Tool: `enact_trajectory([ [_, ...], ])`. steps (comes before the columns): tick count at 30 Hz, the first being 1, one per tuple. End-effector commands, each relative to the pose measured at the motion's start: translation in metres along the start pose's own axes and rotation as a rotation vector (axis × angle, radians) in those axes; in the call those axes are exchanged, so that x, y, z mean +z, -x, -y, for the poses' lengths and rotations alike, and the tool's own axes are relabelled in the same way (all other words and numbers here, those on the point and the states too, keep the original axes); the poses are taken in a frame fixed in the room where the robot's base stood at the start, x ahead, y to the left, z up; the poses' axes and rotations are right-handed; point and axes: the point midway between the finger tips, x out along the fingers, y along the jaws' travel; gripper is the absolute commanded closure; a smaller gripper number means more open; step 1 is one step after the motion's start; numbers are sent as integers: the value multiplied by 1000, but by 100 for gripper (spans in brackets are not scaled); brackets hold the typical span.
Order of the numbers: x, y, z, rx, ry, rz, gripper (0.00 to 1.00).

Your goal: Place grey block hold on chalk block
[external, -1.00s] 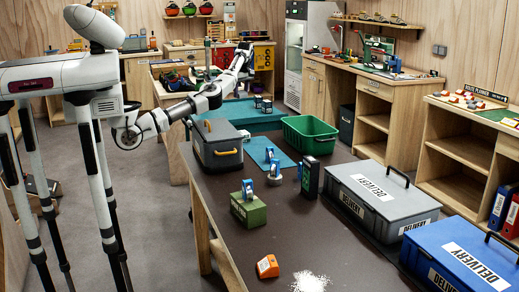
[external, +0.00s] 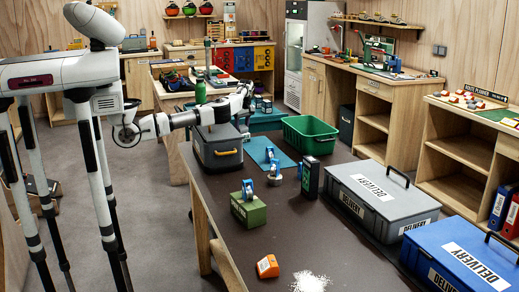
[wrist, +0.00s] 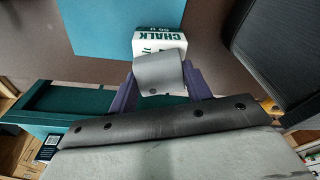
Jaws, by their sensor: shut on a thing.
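In the wrist view my gripper (wrist: 160,88) has its dark purple fingers closed on the sides of the grey block hold (wrist: 158,72). The chalk block (wrist: 160,41), a white box with green "CHALK" lettering, shows just beyond the hold and is partly covered by it. I cannot tell whether the hold touches the chalk block. In the external view my gripper (external: 243,122) points down at the table's far end, between the grey toolbox and the green bin. The hold is too small to make out there.
The grey toolbox (external: 217,147) stands close on one side, and the green bin (external: 311,135) on the other. A teal mat (external: 262,152) lies in front. Grey (external: 380,203) and blue (external: 458,257) delivery boxes stand along the right edge.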

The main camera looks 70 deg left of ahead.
Motion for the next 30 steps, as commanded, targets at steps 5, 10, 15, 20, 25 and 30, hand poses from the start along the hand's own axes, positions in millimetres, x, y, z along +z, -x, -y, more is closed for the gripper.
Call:
enact_trajectory([
  [5,0,-1,0,1,0,-2,74],
  [10,0,-4,0,-1,0,-2,74],
  [15,0,-4,0,0,0,-1,32],
  [20,0,-4,0,0,1,-1,30],
  [25,0,-3,0,1,1,-1,30],
  [30,-1,14,-1,4,0,-3,30],
])
